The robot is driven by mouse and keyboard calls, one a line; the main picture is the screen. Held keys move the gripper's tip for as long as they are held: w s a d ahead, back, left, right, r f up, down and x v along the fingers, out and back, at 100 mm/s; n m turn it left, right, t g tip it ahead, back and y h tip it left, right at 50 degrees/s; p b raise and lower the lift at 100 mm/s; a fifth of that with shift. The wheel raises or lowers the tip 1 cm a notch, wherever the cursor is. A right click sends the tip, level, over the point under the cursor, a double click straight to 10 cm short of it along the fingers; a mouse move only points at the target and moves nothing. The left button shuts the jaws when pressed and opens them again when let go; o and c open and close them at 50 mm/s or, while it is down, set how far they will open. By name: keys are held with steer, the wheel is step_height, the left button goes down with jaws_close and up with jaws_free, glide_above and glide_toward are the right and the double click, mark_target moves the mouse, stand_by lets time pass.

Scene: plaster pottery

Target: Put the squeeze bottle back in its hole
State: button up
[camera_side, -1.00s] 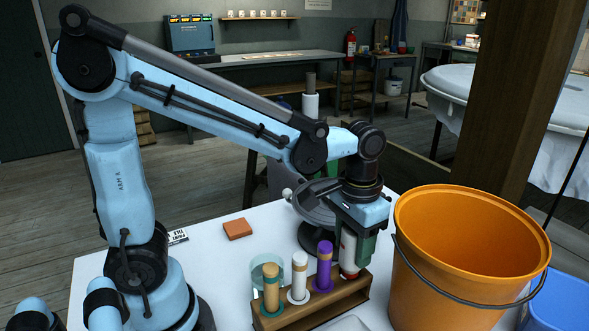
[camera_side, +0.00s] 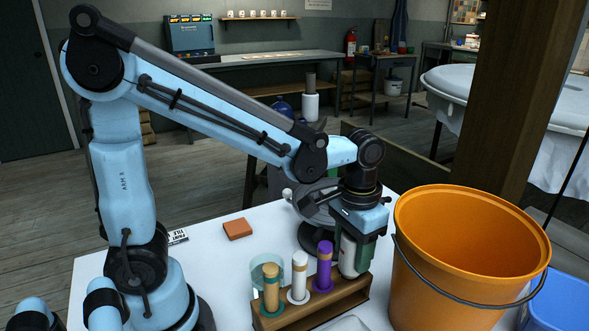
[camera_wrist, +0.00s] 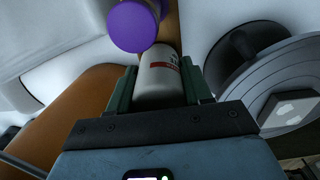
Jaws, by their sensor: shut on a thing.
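The squeeze bottle (camera_side: 347,256), white with a red mark, stands upright at the right end of the wooden rack (camera_side: 322,309). My gripper (camera_side: 357,266) is shut on it, with green fingers on both sides. The bottle also shows between the fingers in the wrist view (camera_wrist: 160,80). Its lower end is at the rack's top, but I cannot tell how deep it sits in the hole. A purple tube (camera_side: 324,266) stands just left of it in the rack and shows close by in the wrist view (camera_wrist: 134,24).
A white tube (camera_side: 299,276) and a tan tube (camera_side: 271,290) stand further left in the rack. A clear cup (camera_side: 262,268) is behind them. An orange bucket (camera_side: 440,290) stands close on the right. A grey wheel (camera_side: 318,215) is behind my gripper. A terracotta block (camera_side: 237,229) lies on the left.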

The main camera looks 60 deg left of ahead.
steer(key=shift+f, duration=0.2)
steer(key=o, duration=0.7)
step_height(320, 180, up, 12)
steer(key=shift+s+r, duration=0.1)
steer(key=shift+s, duration=0.05)
stand_by(0.4)
steer(key=shift+f, duration=0.2)
steer(key=shift+f, duration=5.9)
